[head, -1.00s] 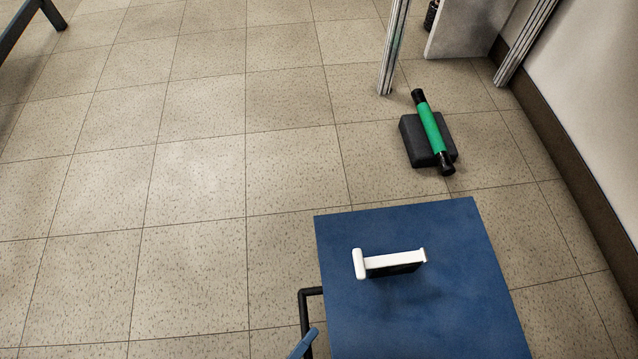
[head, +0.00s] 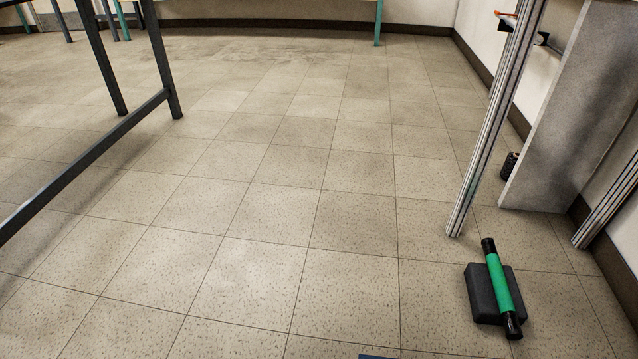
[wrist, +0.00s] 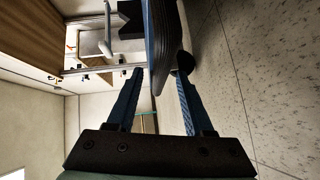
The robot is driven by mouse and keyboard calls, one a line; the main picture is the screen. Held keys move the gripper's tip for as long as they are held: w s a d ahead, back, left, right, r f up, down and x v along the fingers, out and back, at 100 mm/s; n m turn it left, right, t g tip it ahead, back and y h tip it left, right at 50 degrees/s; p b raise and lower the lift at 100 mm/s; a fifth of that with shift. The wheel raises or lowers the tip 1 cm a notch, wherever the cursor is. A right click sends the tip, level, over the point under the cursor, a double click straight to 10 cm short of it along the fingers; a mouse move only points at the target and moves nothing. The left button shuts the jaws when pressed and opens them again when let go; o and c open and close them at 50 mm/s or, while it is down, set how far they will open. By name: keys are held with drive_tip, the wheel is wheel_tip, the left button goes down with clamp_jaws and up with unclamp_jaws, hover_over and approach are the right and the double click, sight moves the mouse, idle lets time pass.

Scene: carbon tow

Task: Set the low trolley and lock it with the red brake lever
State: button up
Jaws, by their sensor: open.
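In the head view only a thin sliver of blue surface (head: 378,356) shows at the bottom edge; it looks like the blue top seen earlier, and I cannot tell whether it is the low trolley. In the wrist view my gripper (wrist: 158,78) is open, its two bluish fingers apart. A dark, ribbed piece with a blue edge (wrist: 165,45) shows beyond and between the fingertips; I cannot tell what it is or whether it touches them. I cannot make out a red brake lever in either view.
A green roller with black ends (head: 502,290) lies across a dark block (head: 482,296) on the floor at right. A metal post (head: 492,130) and a grey panel (head: 572,110) stand behind it. A dark frame (head: 158,60) stands at left. The middle floor is clear.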

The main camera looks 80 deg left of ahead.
drive_tip(key=p+v, duration=0.1)
drive_tip(key=v, duration=1)
drive_tip(key=shift+s, duration=0.2)
